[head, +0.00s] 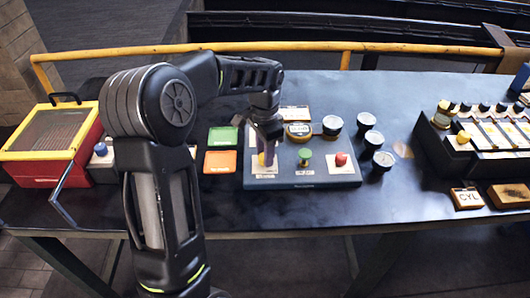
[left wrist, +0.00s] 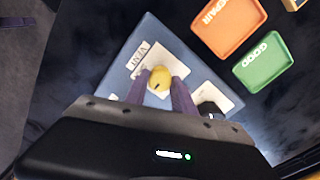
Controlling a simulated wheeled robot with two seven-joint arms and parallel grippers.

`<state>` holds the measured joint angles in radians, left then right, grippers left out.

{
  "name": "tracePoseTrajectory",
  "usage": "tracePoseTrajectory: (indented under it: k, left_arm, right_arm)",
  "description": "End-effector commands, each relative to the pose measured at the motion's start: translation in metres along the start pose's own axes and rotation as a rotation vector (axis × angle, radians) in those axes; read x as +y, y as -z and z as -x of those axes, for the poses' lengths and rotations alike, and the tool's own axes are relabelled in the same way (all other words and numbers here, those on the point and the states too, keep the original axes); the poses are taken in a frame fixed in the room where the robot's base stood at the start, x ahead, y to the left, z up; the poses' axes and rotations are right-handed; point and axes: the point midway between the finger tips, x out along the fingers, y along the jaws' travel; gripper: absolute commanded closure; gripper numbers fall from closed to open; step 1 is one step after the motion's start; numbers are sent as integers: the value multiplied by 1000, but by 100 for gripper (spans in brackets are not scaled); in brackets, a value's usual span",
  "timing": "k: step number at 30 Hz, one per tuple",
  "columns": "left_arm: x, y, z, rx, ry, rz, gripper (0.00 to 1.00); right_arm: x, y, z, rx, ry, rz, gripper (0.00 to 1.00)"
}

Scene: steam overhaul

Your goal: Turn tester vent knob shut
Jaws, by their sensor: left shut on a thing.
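The tester is a blue-grey panel (head: 318,181) on the bench, with a gauge (head: 299,131), a green knob (head: 304,155) and a red knob (head: 341,159) on top. In the left wrist view, a yellow round knob (left wrist: 159,78) stands on the panel beside a white label reading VENT (left wrist: 138,60). My left gripper (head: 268,150) points down over the panel's left part, and its two purple fingers (left wrist: 161,88) are shut on the yellow knob from both sides. In the head view the fingers mostly hide this knob. My right gripper is not in view.
Orange (head: 219,162) and green (head: 222,137) trays lie left of the tester. Several loose gauges (head: 383,160) stand right of it. A red box with yellow lid frame (head: 48,146) is far left. A dark rack (head: 475,140) is at right. The bench front is clear.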

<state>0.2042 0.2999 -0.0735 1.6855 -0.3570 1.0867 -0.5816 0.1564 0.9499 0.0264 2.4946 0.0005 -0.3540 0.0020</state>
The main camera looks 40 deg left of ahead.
Motion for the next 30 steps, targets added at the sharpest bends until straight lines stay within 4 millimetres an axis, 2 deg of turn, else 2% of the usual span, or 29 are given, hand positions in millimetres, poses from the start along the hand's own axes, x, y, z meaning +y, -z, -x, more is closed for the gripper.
tracePoseTrajectory:
  k: [4, 5, 12, 23, 26, 30]
  left_arm:
    - [0, 0, 1, 2, 2, -1, 100]
    - [0, 0, 1, 2, 2, -1, 69]
    - [0, 0, 0, 1, 1, 0, 49]
    - [0, 1, 4, 2, 2, 1, 48]
    - [-1, 1, 13, 2, 2, 1, 48]
    - [-1, 1, 35, 4, 4, 0, 48]
  right_arm:
    - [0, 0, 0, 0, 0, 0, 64]
    - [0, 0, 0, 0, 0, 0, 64]
    - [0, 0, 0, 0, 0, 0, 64]
    - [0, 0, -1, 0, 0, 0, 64]
    - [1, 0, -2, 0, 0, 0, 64]
    - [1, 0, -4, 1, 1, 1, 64]
